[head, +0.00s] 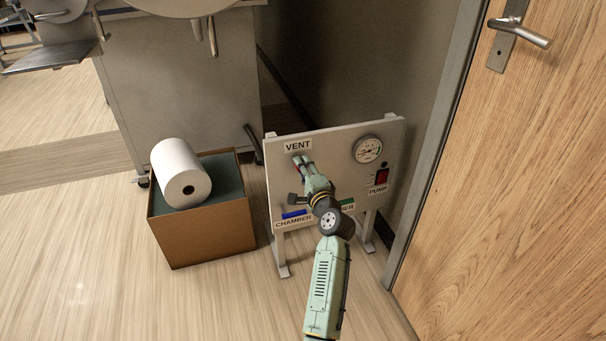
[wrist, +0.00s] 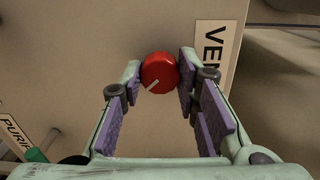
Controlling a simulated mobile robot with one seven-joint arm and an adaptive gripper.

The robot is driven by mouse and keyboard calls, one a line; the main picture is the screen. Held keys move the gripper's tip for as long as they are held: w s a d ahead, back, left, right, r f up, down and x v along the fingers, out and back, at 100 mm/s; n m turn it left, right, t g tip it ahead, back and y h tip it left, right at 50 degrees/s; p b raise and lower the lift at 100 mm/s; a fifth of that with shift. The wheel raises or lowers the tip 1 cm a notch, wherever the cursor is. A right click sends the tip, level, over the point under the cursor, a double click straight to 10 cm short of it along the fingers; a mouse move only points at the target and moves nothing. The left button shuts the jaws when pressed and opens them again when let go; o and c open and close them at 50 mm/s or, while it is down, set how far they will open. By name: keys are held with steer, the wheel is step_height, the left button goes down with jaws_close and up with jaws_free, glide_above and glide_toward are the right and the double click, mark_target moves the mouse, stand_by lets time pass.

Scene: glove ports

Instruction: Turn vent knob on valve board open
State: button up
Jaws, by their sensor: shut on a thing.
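The valve board (head: 335,145) is a pale upright panel on legs, right of centre in the head view. Its VENT label (head: 297,146) is at the upper left and also shows at the right of the wrist view (wrist: 213,52). The vent knob (wrist: 159,73) is round and red, with a white pointer line slanting toward the lower left of the wrist view. My gripper (wrist: 160,76) is shut on the knob, one fingertip on each side. In the head view, my gripper (head: 302,165) reaches the board just below the VENT label and mostly hides the knob.
The board also carries a gauge (head: 368,149), a red PUMP switch (head: 382,177), a blue handle (head: 294,214) above the CHAMBER label, and a green handle (wrist: 37,155). A box (head: 205,235) with a white roll (head: 180,172) stands left. A wooden door (head: 520,180) is right.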

steer(key=shift+n+h+b, duration=0.3)
steer(key=shift+n+b, duration=2.2)
steer(key=shift+n, duration=1.6)
steer(key=o, duration=1.2)
steer(key=shift+c, duration=0.2)
step_height(320, 180, up, 10)
steer(key=shift+r, duration=0.1)
